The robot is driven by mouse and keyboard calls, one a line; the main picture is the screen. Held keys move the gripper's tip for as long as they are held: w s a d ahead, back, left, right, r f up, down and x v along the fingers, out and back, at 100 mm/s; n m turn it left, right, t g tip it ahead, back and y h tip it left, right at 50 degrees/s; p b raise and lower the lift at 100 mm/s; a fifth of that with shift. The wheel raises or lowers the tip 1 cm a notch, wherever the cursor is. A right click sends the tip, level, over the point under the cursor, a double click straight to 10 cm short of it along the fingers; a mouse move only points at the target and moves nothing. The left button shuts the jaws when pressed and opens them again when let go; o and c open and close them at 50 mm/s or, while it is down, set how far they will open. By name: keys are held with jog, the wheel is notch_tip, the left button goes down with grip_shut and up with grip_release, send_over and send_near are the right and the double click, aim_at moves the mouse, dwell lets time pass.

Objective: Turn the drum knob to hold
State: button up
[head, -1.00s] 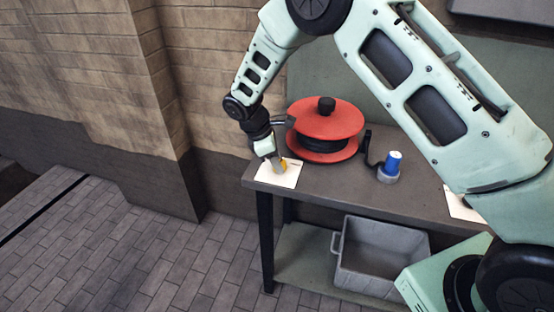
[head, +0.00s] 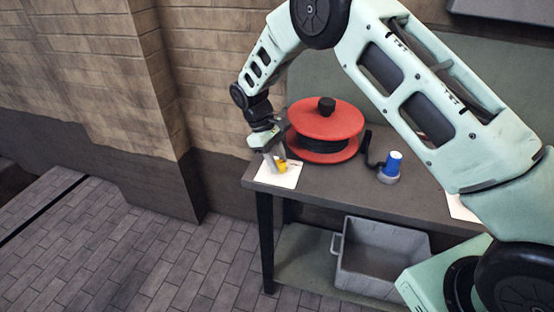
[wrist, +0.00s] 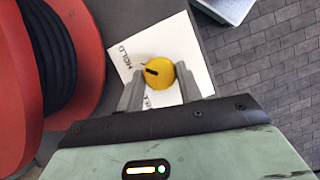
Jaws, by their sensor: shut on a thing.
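The drum knob is a round yellow knob (wrist: 158,73) with a black pointer mark, on a white plate (wrist: 198,55). In the wrist view the mark points left, towards the printed word HOLD (wrist: 123,57). A second label by the left finger is partly hidden. In the head view the knob (head: 281,167) and plate (head: 290,180) are at the table's left end. My gripper (wrist: 160,84) is shut on the knob, one finger on each side. In the head view my gripper (head: 274,163) partly covers the knob.
A red drum (head: 325,122) wound with black hose stands just behind and right of the plate. A blue-capped thing (head: 393,163) stands farther right on the dark table (head: 335,185). A grey bin (head: 380,260) sits below.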

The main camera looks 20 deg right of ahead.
dwell(0.4)
jog(key=o, duration=1)
jog(key=b+v, duration=0.2)
jog(key=v, duration=1.5)
jog(key=shift+w+a+r, duration=0.1)
jog(key=shift+w+r, duration=0.05)
jog(key=shift+w, duration=0.05)
